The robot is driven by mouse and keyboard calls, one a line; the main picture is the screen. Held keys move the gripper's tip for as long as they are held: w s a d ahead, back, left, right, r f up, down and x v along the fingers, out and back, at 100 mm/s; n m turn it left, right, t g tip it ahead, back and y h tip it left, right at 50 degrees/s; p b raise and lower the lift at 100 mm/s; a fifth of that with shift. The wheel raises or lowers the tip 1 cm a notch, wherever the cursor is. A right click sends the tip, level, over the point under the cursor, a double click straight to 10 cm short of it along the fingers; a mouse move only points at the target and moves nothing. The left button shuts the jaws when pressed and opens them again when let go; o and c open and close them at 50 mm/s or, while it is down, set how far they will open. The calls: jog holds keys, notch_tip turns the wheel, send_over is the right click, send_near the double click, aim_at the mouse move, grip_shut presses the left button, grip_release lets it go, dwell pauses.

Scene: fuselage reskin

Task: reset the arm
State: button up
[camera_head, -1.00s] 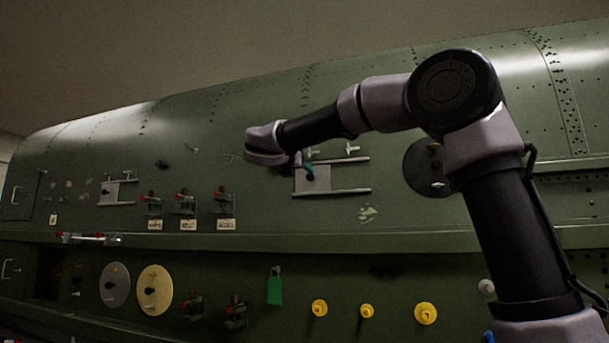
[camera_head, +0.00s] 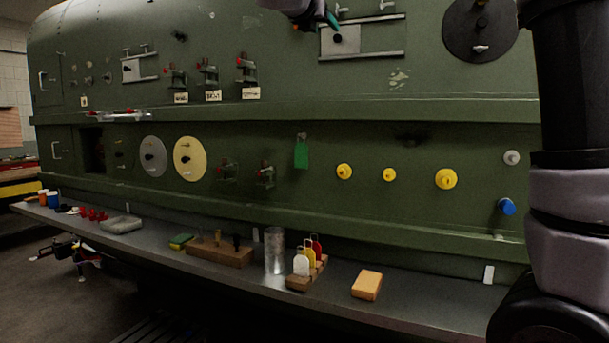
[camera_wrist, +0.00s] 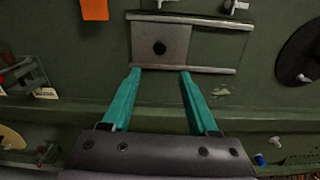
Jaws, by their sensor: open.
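My gripper (camera_wrist: 160,85) is open in the wrist view, with two teal fingers apart and nothing between them. It faces the green fuselage panel. A grey sliding plate (camera_wrist: 161,44) with a black knob sits between two rails just beyond the fingertips. In the head view my gripper (camera_head: 330,18) is mostly cut off at the top edge, in front of the same plate (camera_head: 345,41). Only a bit of teal finger shows there. My arm's lower links stand at the right.
Yellow knobs (camera_head: 446,179), a green tag (camera_head: 301,153) and a dark disc (camera_head: 480,30) are on the fuselage.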

jog(key=s+d+f+m+g+y, duration=0.1)
jog(key=s+d+f+m+g, duration=0.35)
jog(key=d+f+m, duration=0.35)
jog(key=s+d+f+m+g+y, duration=0.1)
jog(key=s+d+f+m+g, duration=0.2)
jog(key=s+d+f+m, duration=0.5)
jog(key=s+d+f+m+g+y, duration=0.1)
jog(key=s+d+f+m+y, duration=0.2)
jog(key=s+f+m+y, duration=0.4)
jog(key=s+f+m, duration=0.6)
jog(key=f+m, duration=0.3)
jog(key=m, duration=0.3)
jog(key=shift+s, duration=0.2)
jog(key=shift+g, duration=0.25)
